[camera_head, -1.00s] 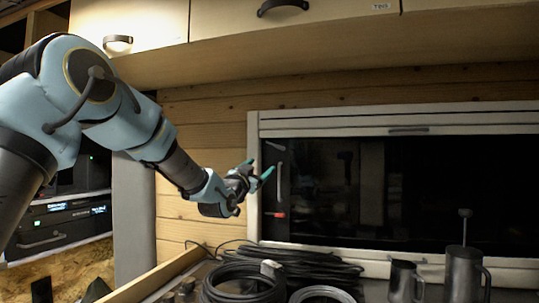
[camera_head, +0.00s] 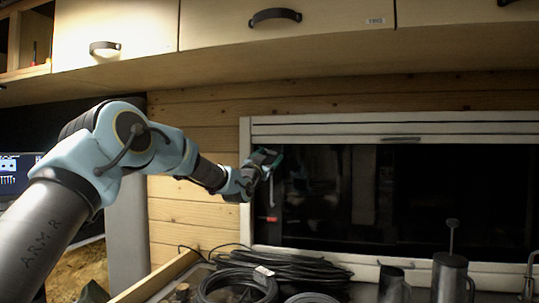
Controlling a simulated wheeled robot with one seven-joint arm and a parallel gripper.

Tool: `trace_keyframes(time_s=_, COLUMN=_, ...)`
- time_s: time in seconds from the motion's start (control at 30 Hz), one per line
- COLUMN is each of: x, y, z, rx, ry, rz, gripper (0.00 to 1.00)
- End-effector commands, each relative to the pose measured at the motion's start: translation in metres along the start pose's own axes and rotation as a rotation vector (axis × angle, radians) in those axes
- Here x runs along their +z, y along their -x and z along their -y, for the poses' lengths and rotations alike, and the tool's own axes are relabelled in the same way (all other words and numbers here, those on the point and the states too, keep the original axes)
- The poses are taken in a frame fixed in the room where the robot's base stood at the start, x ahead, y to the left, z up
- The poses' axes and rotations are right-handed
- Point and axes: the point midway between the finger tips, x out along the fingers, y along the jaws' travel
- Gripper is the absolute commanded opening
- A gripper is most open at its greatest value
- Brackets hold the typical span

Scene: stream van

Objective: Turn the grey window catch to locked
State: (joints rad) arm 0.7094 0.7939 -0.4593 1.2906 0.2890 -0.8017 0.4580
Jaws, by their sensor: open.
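The grey window catch (camera_head: 271,192) is a small upright bar at the left edge of the dark window. A small red mark (camera_head: 268,219) shows below it. My gripper (camera_head: 269,161), with teal fingertips, is open at the window's left edge and overlaps the upper end of the catch. The fingers hide that end, and I cannot tell whether they touch it or stand around it.
The pale window frame (camera_head: 246,190) runs close beside my gripper. Overhead cupboards (camera_head: 330,55) hang above. Coiled black cables (camera_head: 290,268), a mug (camera_head: 392,284) and a plunger pot (camera_head: 451,275) stand on the counter below. The space before the window glass is clear.

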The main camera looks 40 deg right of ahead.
Motion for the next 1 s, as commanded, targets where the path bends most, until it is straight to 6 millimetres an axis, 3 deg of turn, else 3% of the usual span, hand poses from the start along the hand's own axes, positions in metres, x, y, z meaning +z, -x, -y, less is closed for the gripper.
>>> trace_keyframes(time_s=0.2, x=0.0003, y=0.0002, z=-0.0003, rx=0.0, ry=0.0, rz=0.0, gripper=0.73)
trace_keyframes(time_s=0.83, x=0.0002, y=0.0004, z=-0.0002, rx=0.0, ry=0.0, rz=0.0, gripper=0.02)
trace_keyframes(time_s=1.0, x=0.0004, y=0.0004, z=-0.0003, rx=0.0, ry=0.001, rz=0.0, gripper=0.0)
